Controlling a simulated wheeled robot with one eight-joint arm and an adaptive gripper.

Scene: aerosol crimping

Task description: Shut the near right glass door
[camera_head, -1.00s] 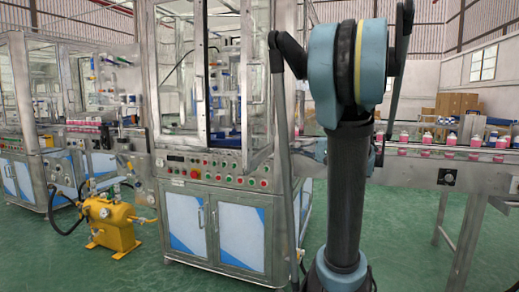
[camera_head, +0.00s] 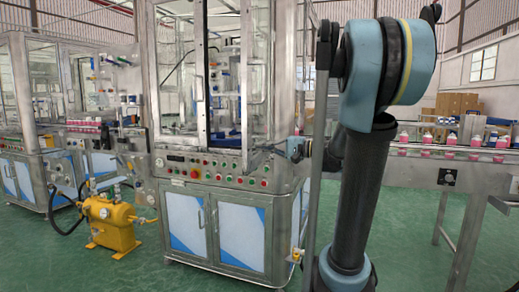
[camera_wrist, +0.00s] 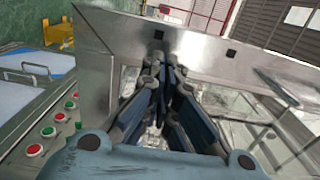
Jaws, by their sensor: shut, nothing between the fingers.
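The near right glass door (camera_head: 258,95) is a tall metal-framed pane on the front of the middle machine. It stands swung outward, at an angle to the front. In the wrist view, a broad metal frame member (camera_wrist: 215,52) crosses in front of the fingers, with glass below it and a bar handle (camera_wrist: 278,88) at right. My gripper (camera_head: 272,149) is at the door's lower right, its fingers small and dark there. In the wrist view my gripper (camera_wrist: 166,58) is shut and empty, its tips close to the frame member. Whether they touch it I cannot tell.
The control panel (camera_head: 205,172) with several coloured buttons runs below the doors; white cabinets (camera_head: 240,232) are beneath. A conveyor (camera_head: 450,172) with pink bottles lies right. A yellow pump unit (camera_head: 110,222) stands left on the green floor (camera_head: 190,278).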

